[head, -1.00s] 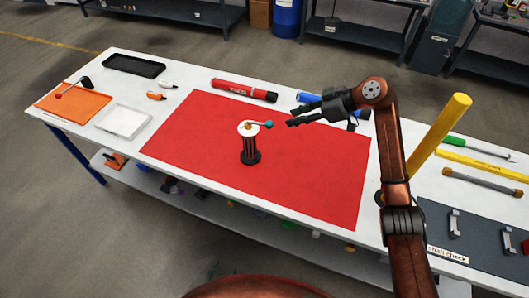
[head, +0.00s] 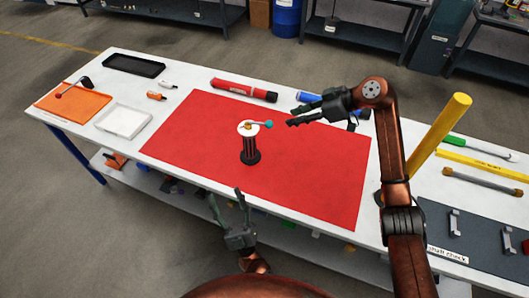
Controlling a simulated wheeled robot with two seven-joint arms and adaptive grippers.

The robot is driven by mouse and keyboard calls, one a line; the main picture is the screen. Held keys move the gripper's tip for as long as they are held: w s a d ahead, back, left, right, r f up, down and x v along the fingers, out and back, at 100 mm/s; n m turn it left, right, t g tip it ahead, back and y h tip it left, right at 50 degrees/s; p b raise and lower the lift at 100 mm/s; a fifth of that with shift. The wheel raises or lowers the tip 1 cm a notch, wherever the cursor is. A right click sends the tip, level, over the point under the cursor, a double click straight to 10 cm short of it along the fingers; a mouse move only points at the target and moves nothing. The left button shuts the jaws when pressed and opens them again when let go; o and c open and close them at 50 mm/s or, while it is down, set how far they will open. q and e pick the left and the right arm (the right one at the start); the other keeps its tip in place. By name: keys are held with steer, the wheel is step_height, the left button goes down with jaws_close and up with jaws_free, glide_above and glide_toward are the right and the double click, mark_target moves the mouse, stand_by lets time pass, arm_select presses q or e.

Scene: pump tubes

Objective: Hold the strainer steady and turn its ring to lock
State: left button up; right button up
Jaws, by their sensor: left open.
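The strainer (head: 250,146) stands upright on the red mat (head: 195,150), with a dark base and a slotted dark body. Its pale ring (head: 243,129) sits on top, with a brass-coloured middle and a teal-tipped handle (head: 266,124) pointing right. My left gripper (head: 226,200) is open and empty at the table's front edge, below the strainer in the picture and apart from it. My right gripper (head: 293,115) is open and empty, to the right of the strainer and slightly higher in the picture, fingers pointing left at it without touching.
A red cylinder (head: 244,90) and a blue one (head: 308,98) lie behind the mat. A yellow post (head: 440,135) stands at right. An orange tray (head: 72,101), white tray (head: 123,119) and black tray (head: 134,65) are at left. The mat around the strainer is clear.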

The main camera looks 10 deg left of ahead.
arm_select(q)
steer(key=w+d+r+n+g+y, duration=0.2)
steer(key=w+d+r+g+y, duration=0.2)
steer(key=w+d+r+g, duration=0.4)
steer(key=m+g+h, duration=0.2)
steer(key=g+h, duration=0.1)
steer(key=h, duration=0.1)
glide_above(254, 145)
steer(key=s+d, duration=0.4)
steer(key=s, duration=0.1)
step_height(254, 145, down, 6)
steer(key=f, duration=0.1)
steer(key=w+f+m+h, duration=0.1)
steer(key=f, duration=0.1)
steer(key=w+f+g+h, duration=0.1)
steer(key=shift+w+d+f, duration=0.2)
steer(key=shift+d+f, duration=0.05)
steer(key=shift+f, duration=0.1)
steer(key=shift+w+a+f, duration=0.15)
steer(key=shift+w+a, duration=0.05)
steer(key=shift+x, duration=3.55)
steer(key=shift+f, duration=0.15)
steer(key=shift+c, duration=0.3)
jaws_close()
